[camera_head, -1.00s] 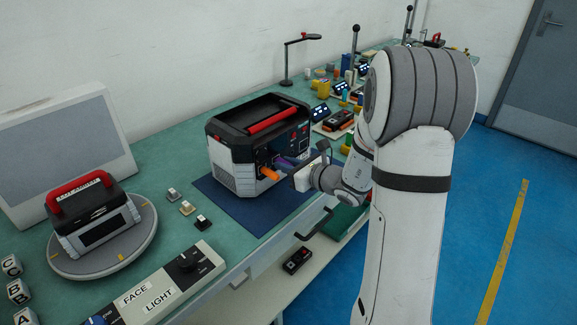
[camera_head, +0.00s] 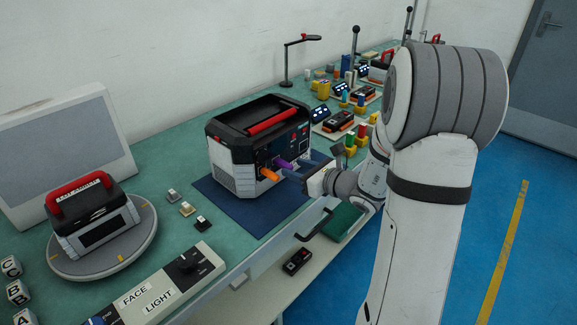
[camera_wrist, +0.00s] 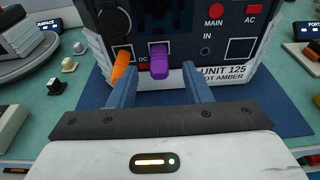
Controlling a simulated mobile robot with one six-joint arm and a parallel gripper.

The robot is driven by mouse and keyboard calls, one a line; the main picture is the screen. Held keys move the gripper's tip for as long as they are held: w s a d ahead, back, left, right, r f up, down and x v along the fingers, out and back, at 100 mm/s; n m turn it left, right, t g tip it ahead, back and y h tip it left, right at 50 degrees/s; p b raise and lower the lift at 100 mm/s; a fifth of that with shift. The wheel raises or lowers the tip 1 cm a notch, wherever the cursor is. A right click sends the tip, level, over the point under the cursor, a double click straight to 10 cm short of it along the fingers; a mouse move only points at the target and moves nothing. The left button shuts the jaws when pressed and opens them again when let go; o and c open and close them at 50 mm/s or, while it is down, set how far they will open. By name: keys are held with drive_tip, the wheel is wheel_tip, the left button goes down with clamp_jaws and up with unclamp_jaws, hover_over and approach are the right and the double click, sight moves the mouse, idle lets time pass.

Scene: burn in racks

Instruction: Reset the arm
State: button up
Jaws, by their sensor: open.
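My gripper (camera_head: 292,170) is open and empty in front of the power unit (camera_head: 232,150), which has a red handle and stands on a dark blue mat (camera_head: 238,212). In the wrist view, my two blue fingers (camera_wrist: 158,88) are spread apart toward the unit's front panel. An orange plug (camera_wrist: 122,66) and a purple plug (camera_wrist: 160,60) sit in the panel. The purple plug lies between the fingers in the picture, apart from both. The panel carries labels MAIN, AC, IN and DC, and the name UNIT 125.
A smaller red-handled unit (camera_head: 95,222) rests on a round turntable (camera_head: 145,240) at the left. Small switches (camera_head: 187,208) and a FACE/LIGHT panel (camera_head: 160,290) are near the front edge. A green tray (camera_head: 335,222) and a black-and-red device (camera_head: 297,261) lie lower down. Open floor is at the right.

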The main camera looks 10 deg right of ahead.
drive_tip(key=s+a+r+n+g+p, duration=0.25)
drive_tip(key=s+a+n+g, duration=0.25)
drive_tip(key=s+n, duration=0.35)
drive_tip(key=s+a+r+n+g+p, duration=0.2)
drive_tip(key=s+a+r+n+g, duration=0.25)
drive_tip(key=s+n, duration=0.35)
drive_tip(key=s+d+r+n+h+p, duration=0.3)
drive_tip(key=s+d+n+h, duration=0.4)
drive_tip(key=s+n, duration=0.3)
drive_tip(key=shift+d+r+n+g+h+p, duration=0.2)
drive_tip(key=shift+r+n+g+h+p, duration=0.2)
drive_tip(key=shift+r+n+h, duration=0.65)
drive_tip(key=shift+f, duration=0.4)
